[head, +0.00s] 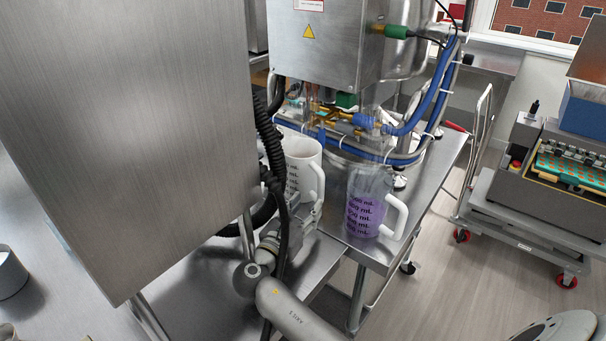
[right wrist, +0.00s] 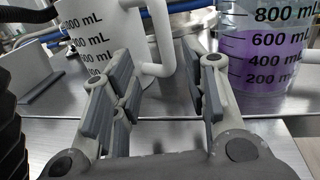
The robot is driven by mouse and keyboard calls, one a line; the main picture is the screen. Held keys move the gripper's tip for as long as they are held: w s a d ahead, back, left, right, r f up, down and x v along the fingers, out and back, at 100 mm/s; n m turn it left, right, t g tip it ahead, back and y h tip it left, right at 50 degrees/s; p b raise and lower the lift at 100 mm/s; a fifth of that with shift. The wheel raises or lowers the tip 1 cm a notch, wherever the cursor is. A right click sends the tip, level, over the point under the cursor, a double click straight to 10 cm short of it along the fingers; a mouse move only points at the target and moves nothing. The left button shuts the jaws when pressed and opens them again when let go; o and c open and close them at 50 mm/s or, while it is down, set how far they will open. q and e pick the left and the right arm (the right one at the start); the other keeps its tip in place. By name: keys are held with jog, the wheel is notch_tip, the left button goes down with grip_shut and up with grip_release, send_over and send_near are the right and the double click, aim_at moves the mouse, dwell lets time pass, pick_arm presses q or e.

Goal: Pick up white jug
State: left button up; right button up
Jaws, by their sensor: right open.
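The white jug (head: 301,163) stands upright on the steel table beside the machine, partly hidden by a black hose in the head view. In the right wrist view the white jug (right wrist: 93,40), with black mL marks, is ahead and to the left, and its handle (right wrist: 161,35) points right. My right gripper (head: 294,217) is close in front of the jug. In the right wrist view the right gripper (right wrist: 160,88) is open and empty, with the handle's lower end ahead between its fingers. I cannot tell whether they touch. My left gripper is not in view.
A clear jug with purple liquid (head: 366,203) stands just right of the white jug, near the table edge; it also shows in the right wrist view (right wrist: 262,60). A steel cabinet (head: 150,110) fills the left. Blue hoses (head: 432,95) run behind the jugs.

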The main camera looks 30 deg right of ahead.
aim_at(320, 192)
jog(key=x, duration=0.2)
jog(key=shift+w+d, duration=0.15)
jog(key=shift+d, duration=0.15)
jog(key=x, duration=0.1)
jog(key=p+x, duration=0.1)
jog(key=x, duration=0.2)
jog(key=shift+d+r+p, duration=0.3)
jog(key=shift+d+r, duration=0.05)
jog(key=shift+d, duration=0.2)
jog(key=shift+w+d+f, duration=0.1)
jog(key=shift+d+f, duration=0.05)
jog(key=shift+d, duration=0.1)
grip_shut()
jog(key=shift+r, duration=0.2)
